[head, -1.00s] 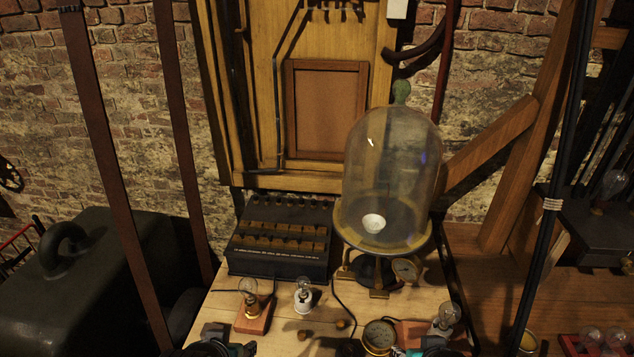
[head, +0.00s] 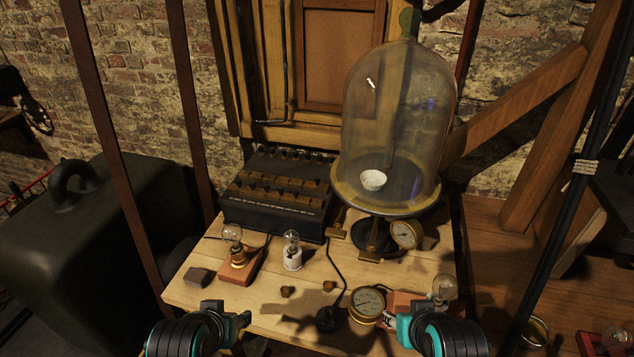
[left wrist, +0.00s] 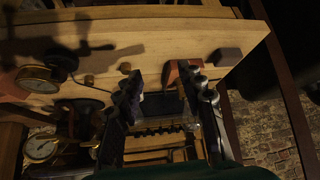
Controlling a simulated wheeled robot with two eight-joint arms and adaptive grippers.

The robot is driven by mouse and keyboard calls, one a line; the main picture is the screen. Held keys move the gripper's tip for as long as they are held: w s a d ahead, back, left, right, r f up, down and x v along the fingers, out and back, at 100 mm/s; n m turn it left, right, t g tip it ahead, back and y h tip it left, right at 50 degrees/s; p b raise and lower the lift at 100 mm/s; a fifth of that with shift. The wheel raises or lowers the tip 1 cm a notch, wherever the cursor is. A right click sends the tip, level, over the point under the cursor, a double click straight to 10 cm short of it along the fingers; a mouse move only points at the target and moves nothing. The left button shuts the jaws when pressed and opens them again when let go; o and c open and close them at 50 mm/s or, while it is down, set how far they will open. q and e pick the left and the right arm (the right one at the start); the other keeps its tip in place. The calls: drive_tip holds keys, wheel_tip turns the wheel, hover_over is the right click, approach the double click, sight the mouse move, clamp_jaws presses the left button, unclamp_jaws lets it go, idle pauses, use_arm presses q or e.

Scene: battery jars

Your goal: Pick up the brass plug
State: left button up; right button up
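Two small brownish, brass-like pieces stand on the wooden table: one (head: 288,291) left of centre and another (head: 329,286) just right of it. I cannot tell which of them is the brass plug. Both also show in the left wrist view, one (left wrist: 125,69) near the fingers and one (left wrist: 89,79) farther left. My left gripper (head: 243,321) is at the table's front edge, left of both pieces. In the left wrist view its fingers (left wrist: 165,102) are apart with nothing held between them.
A round gauge (head: 367,304) lies right of the small pieces. A dark block (head: 198,278) is at left. A glass bell jar (head: 398,130) and black box (head: 280,200) stand at the back.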

use_arm(q)
drive_tip(key=w+d+r+m+g+h+p, duration=0.1)
drive_tip(key=w+d+r+m+p, duration=0.3)
drive_tip(key=w+r, duration=0.6)
drive_tip(key=w+d+r+m+g+h+p, duration=0.15)
drive_tip(key=w+r+p, duration=0.5)
drive_tip(key=w, duration=0.65)
drive_tip(key=m+g+h+p, duration=0.1)
drive_tip(key=m+g+p, duration=0.2)
drive_tip(key=m+p, duration=0.45)
approach(317, 177)
drive_tip(key=n, duration=0.1)
drive_tip(key=shift+t, duration=0.25)
drive_tip(key=x, duration=0.6)
drive_tip(key=b+x, duration=0.1)
drive_tip(key=x, duration=0.2)
drive_tip(key=shift+s, duration=0.25)
drive_tip(key=shift+r+h, duration=0.1)
drive_tip(key=shift+h, duration=0.15)
drive_tip(key=shift+c, duration=0.4)
clamp_jaws()
